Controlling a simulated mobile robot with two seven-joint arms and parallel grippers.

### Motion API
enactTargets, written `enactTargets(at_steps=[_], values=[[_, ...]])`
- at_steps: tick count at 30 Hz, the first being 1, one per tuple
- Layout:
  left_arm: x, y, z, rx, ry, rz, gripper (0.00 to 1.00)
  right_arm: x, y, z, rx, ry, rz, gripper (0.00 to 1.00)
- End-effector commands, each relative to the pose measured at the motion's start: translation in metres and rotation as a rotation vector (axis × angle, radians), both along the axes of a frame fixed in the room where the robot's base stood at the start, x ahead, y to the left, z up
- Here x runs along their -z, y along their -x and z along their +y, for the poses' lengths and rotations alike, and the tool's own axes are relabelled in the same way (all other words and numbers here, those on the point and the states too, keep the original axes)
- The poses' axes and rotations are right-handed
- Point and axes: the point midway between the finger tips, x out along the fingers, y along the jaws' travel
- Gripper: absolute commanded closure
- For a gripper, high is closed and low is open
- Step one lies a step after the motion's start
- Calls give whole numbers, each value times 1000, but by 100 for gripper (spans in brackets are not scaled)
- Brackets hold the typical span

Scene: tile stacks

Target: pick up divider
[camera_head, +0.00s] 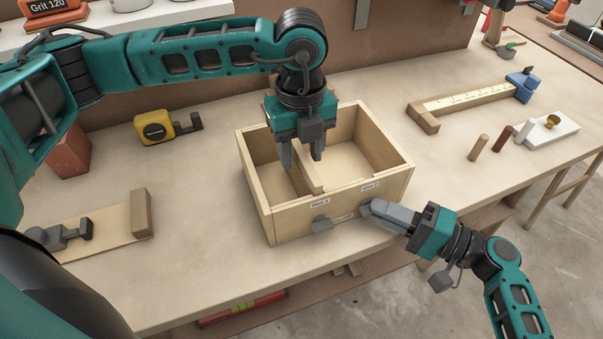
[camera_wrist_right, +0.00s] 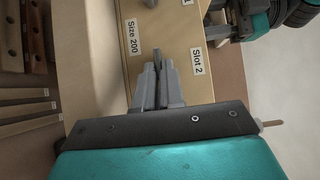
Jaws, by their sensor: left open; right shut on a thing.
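A pale wooden box (camera_head: 290,222) stands on the workbench, open at the top. A wooden divider (camera_head: 315,182) runs front to back inside it, partly hidden by my left gripper. My left gripper (camera_head: 301,160) points down over the divider with its fingers apart, one on each side of its line. I cannot tell whether they touch it. My right gripper (camera_head: 366,207) is at the box's front right, shut on a grey knob (camera_wrist_right: 157,52) on the front wall, near the labels "Slot 2" and "Size 200".
A second grey knob (camera_head: 322,224) sticks out at the box's front left. A yellow tape measure (camera_head: 155,127) lies to the left. Wooden pegs (camera_head: 478,148) and a wooden piece with a ruler (camera_head: 470,100) are to the right. The bench around the box is mostly clear.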

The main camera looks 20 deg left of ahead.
Motion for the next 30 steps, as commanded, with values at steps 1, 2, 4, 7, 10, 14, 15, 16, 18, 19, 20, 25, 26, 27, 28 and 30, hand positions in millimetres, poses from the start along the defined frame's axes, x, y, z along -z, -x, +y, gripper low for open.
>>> enactTargets(at_steps=[1,2,4,7,10,14,15,16,18,19,20,25,26,27,28,30], values=[[9,2,-1,0,-1,3,54,0,1,2,-5,-1,1,100],[14,2,-2,0,-1,4,54,0,1,2,-5,-1,1,100],[24,2,-2,-2,-1,3,54,0,1,2,-5,-1,1,100],[32,2,-2,-1,0,1,54,0,1,2,-5,-1,0,100],[35,2,-2,0,0,0,54,0,1,2,-5,-1,0,100],[35,1,-2,0,0,0,54,0,1,2,-5,-1,1,100],[35,1,-2,0,0,0,54,0,1,2,-5,-1,1,100],[35,1,-2,0,0,0,57,0,1,2,-5,-1,1,100],[35,1,-2,-1,0,0,64,0,1,2,-5,-1,1,100],[35,1,-2,-1,0,0,67,0,1,2,-5,-1,1,100],[35,1,-2,-1,0,0,70,0,1,2,-5,-1,1,100],[35,1,-2,-1,0,0,86,0,1,2,-5,-1,1,100],[35,1,-2,-1,0,0,89,0,1,2,-5,-1,1,100],[35,1,-2,-1,0,0,93,0,1,2,-5,-1,1,100],[35,1,-2,-1,0,0,95,0,1,2,-5,-1,1,100],[35,1,-2,-1,0,0,100,0,1,2,-5,-1,1,100]])
